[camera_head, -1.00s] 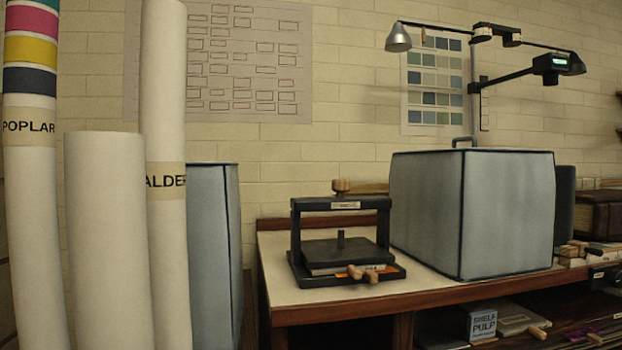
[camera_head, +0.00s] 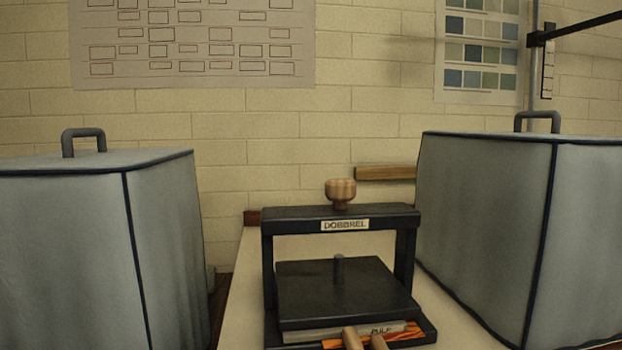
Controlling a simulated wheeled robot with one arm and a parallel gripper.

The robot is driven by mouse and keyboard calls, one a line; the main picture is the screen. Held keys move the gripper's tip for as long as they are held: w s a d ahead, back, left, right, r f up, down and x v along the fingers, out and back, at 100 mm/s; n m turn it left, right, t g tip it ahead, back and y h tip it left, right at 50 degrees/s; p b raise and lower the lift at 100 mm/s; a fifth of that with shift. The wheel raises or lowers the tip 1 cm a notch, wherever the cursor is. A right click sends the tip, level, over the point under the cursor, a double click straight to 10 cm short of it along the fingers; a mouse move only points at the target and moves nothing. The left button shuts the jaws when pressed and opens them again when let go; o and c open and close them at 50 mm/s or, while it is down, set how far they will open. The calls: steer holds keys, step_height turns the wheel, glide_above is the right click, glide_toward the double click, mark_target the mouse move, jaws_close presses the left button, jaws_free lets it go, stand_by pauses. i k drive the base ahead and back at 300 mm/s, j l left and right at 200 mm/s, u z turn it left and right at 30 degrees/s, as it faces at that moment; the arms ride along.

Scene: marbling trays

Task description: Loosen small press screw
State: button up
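The small press (camera_head: 290,219) stands on the bench in the middle of the view. It has a black frame with a label reading "DOBBREL" on its top bar. A round wooden knob (camera_head: 341,191), the top of the press screw, sits above the bar. Below it a short dark screw end (camera_head: 339,268) meets the black platen (camera_head: 345,290). A pale block marked "PULP" and an orange piece lie under the platen.
A grey covered box (camera_head: 62,250) with a handle stands left of the press. Another grey covered box (camera_head: 490,230) stands close on the right. A bare strip of bench (camera_head: 245,305) shows left of the press. A wooden strip (camera_head: 385,173) is behind it.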

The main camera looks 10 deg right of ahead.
mark_target(340, 192)
steer(key=k+z, duration=0.15)
steer(key=z, duration=0.2)
steer(key=k+l+z, duration=0.15)
steer(key=z, duration=0.2)
steer(key=k+l+z, duration=0.1)
steer(key=z, duration=0.25)
steer(key=k+l, duration=0.05)
steer(key=k, duration=0.05)
